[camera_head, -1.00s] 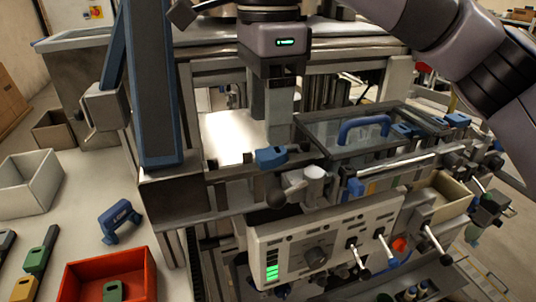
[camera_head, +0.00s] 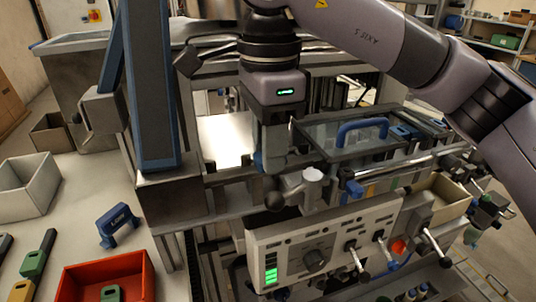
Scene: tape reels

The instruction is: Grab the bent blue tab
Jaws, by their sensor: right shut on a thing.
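My right gripper (camera_head: 272,168) comes down from the top centre, over the front rail of the machine. Its fingers are shut at the spot of the bent blue tab (camera_head: 259,160). Only a sliver of the tab shows beside the fingers; the rest is hidden by them. A grey ball-ended lever (camera_head: 275,200) and a pale round knob (camera_head: 312,175) sit just below and to the right of the fingertips. My left gripper is not in view.
A clear-lidded box with a blue handle (camera_head: 362,130) stands right of the gripper. A control panel (camera_head: 325,245) with levers is below. A blue upright column (camera_head: 150,90) stands left.

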